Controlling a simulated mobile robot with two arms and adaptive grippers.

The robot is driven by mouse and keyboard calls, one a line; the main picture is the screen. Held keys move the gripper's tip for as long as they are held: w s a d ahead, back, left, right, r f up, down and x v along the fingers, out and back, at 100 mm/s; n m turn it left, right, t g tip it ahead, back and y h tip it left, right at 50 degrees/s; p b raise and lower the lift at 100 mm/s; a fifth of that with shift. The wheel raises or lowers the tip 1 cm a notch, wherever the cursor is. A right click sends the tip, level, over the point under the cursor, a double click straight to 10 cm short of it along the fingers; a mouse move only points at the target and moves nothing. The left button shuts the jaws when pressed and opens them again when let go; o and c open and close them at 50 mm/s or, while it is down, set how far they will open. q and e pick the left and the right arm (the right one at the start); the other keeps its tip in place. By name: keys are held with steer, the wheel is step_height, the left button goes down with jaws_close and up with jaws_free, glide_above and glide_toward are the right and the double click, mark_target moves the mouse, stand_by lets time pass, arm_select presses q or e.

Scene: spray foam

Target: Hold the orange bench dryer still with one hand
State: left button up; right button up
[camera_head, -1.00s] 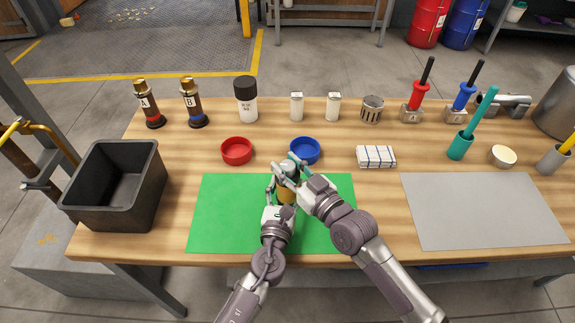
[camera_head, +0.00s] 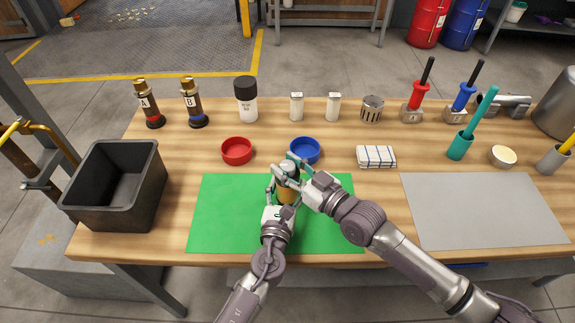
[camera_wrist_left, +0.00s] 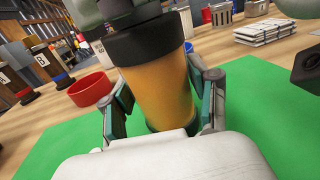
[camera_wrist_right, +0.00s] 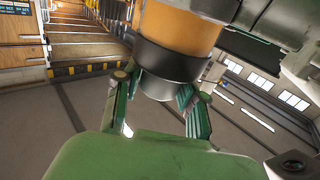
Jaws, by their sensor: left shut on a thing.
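The orange bench dryer (camera_head: 287,192) stands upright on the green mat (camera_head: 220,212). It is an orange cylinder with a black collar and a grey top. My left gripper (camera_head: 283,188) is shut around its orange body; the left wrist view shows a finger on each side of the orange body (camera_wrist_left: 158,95). My right gripper (camera_head: 291,164) is at the dryer's top, its fingers close to the grey top (camera_wrist_right: 168,75) in the right wrist view. Whether those fingers press on it is not clear. The grippers hide much of the dryer in the head view.
A blue dish (camera_head: 305,151) is just behind the grippers, a red dish (camera_head: 237,151) to their left. A folded cloth (camera_head: 376,156) lies to the right. A black bin (camera_head: 115,185) stands at left. The grey mat (camera_head: 485,210) is bare.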

steer(key=o, duration=0.3)
steer(key=v, duration=1.2)
arm_select(q)
steer(key=o, duration=1.4)
steer(key=shift+o, duration=0.2)
